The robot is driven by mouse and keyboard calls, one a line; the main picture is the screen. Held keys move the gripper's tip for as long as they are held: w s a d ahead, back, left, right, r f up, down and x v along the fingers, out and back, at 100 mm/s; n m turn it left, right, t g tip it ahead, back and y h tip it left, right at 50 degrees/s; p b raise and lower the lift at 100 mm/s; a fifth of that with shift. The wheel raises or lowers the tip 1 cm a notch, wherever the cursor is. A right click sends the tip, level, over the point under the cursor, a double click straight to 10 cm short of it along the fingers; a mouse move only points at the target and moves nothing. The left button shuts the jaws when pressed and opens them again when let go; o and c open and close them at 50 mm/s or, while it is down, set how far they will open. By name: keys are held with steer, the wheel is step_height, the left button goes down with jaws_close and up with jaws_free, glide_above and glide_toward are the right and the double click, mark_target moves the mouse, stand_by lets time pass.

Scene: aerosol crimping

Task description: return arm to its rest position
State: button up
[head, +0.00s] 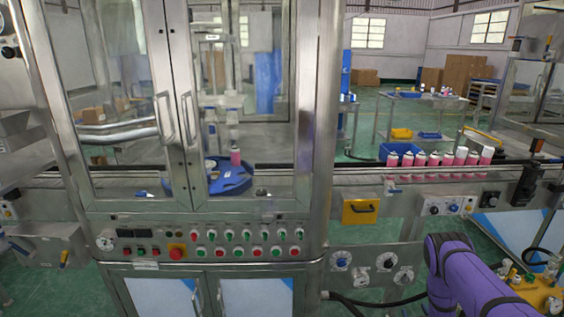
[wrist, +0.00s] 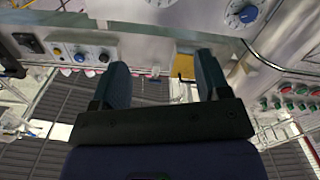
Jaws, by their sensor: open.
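My gripper (wrist: 160,75) shows in the wrist view with its two dark fingers spread apart and nothing between them. In that view it faces the steel front of the machine line. My purple arm shows at the lower right of the head view, in front of the machine's lower panel, and the gripper itself is not visible there. In the head view a row of pink cans (head: 440,158) stands on the conveyor (head: 365,180) at the right. One pink can (head: 235,156) stands inside the glass-doored machine (head: 200,130) by a blue wheel (head: 228,181).
A control panel with knobs and buttons (head: 240,237) runs along the machine's front. A yellow drawer (head: 360,211) and round dials (head: 341,261) sit near my arm. A blue bin (head: 398,151) stands behind the conveyor. A yellow case (head: 540,293) with bottles is at the lower right.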

steer(key=w+r+m+g+h, duration=0.1)
steer(key=w+r, duration=0.6)
steer(key=r, duration=0.5)
steer(key=w+r+m+g+h, duration=0.1)
steer(key=w+r, duration=0.7)
steer(key=r, duration=0.4)
steer(key=s+a+r+m+g, duration=0.1)
steer(key=s+a+r+g, duration=0.1)
steer(key=r, duration=1.1)
steer(key=s+a+r+g, duration=0.1)
steer(key=a+r+g, duration=0.1)
steer(key=r, duration=1.1)
steer(key=s+a+r+g, duration=0.1)
steer(key=s+a+r, duration=0.2)
steer(key=s+r, duration=0.3)
steer(key=s+a+r+m+g, duration=0.1)
steer(key=s+a+r, duration=0.2)
steer(key=s+r, duration=0.3)
steer(key=s+a+r+g, duration=0.1)
steer(key=s+a+r, duration=0.1)
steer(key=s+r, duration=0.4)
steer(key=s+a+r+g, duration=0.1)
steer(key=s+a, duration=0.2)
steer(key=s, duration=1.2)
steer(key=s+a+r+g+y, duration=0.1)
steer(key=s+a+g, duration=0.1)
steer(key=s, duration=1.3)
steer(key=shift+a+r+g, duration=0.15)
steer(key=shift+a+g, duration=0.15)
steer(key=shift+a, duration=0.55)
